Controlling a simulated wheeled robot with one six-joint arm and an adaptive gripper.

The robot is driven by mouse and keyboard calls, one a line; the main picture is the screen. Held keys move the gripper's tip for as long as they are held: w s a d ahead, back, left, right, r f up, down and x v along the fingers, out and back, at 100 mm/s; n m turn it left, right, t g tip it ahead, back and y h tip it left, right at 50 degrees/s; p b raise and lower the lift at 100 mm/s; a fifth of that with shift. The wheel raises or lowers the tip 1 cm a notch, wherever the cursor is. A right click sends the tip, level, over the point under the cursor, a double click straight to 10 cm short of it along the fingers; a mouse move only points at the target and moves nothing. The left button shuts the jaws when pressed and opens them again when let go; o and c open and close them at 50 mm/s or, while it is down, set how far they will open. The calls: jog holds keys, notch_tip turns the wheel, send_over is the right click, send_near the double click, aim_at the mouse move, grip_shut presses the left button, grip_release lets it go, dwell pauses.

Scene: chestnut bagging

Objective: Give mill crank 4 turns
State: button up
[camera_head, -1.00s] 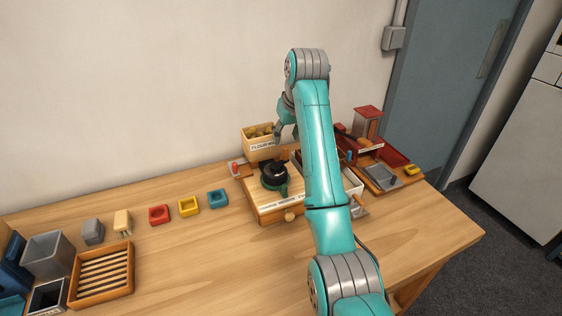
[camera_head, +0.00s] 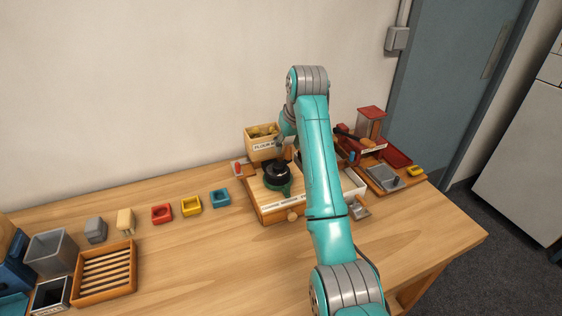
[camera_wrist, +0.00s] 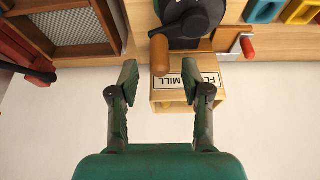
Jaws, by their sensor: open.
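The mill (camera_head: 277,174) has a round black top on a green base and sits on a wooden board on the table. In the wrist view its black hub (camera_wrist: 197,18) is at the top, with the crank's brown wooden handle (camera_wrist: 160,55) hanging below it. My gripper (camera_wrist: 166,80) is open and empty. The handle lies in the picture between the two fingers, just beyond their tips, with no visible contact. In the head view my arm hides most of the gripper.
A wooden box labelled as the flour mill's (camera_head: 265,147) stands right behind the mill. A small red-handled lever (camera_wrist: 248,48) is beside it. A mesh-bottomed wooden tray (camera_wrist: 75,27) lies on the other side.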

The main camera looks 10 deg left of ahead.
aim_at(283, 164)
jog(key=shift+f, duration=0.25)
jog(key=shift+f, duration=0.25)
jog(key=shift+f, duration=0.75)
